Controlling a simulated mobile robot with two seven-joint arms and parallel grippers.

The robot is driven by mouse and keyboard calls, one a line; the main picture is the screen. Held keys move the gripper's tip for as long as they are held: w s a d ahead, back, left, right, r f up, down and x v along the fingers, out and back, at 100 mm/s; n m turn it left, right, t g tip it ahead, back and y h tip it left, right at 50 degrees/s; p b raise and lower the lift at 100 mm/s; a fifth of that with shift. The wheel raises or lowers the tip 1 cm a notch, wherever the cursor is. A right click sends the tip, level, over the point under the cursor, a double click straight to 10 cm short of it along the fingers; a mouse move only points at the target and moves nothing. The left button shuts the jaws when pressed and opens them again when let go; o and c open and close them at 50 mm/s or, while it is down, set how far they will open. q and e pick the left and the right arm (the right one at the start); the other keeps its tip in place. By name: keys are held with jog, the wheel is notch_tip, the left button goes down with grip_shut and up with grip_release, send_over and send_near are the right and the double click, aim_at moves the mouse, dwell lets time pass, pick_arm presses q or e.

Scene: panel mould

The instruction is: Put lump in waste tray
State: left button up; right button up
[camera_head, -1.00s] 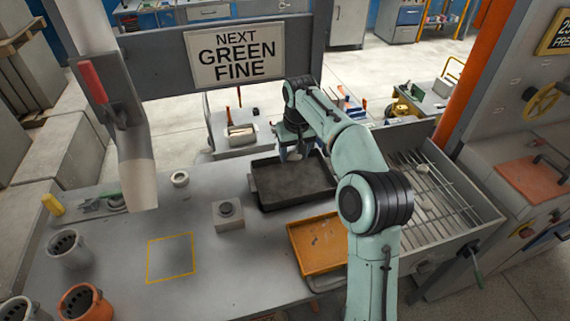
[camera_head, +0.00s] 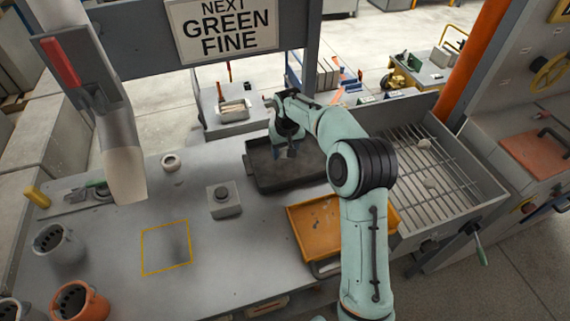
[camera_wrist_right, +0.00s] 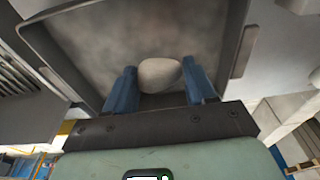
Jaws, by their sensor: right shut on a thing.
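My right gripper (camera_head: 286,152) is over the black tray (camera_head: 262,186) in the head view, pointing down. In the right wrist view its two blue fingers (camera_wrist_right: 160,88) are on either side of a pale, rounded lump (camera_wrist_right: 160,73), and it is shut on the lump. The grey, mottled floor of a dark-walled tray (camera_wrist_right: 88,40) shows behind the lump. An orange tray (camera_head: 308,255) lies nearer, to the right of the black tray; it holds small dark and blue bits. No label shows which is the waste tray. My left gripper is out of view.
A barred metal grate (camera_head: 440,195) stands to the right. A grey block with a round knob (camera_head: 223,200) is left of the trays. A pale chute (camera_head: 122,165) hangs at the left. The table inside the yellow square (camera_head: 166,247) is clear.

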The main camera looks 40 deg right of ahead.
aim_at(284, 168)
jog(key=shift+w+f, duration=0.1)
jog(key=shift+f, duration=0.6)
notch_tip(284, 168, down, 5)
jog(key=shift+f, duration=0.2)
jog(key=o, duration=1.1)
jog(key=shift+r, duration=0.1)
jog(key=r, duration=0.4)
jog(key=s+r, duration=0.1)
jog(key=r, duration=0.7)
jog(key=shift+s+a, duration=0.25)
jog(key=shift+s, duration=0.1)
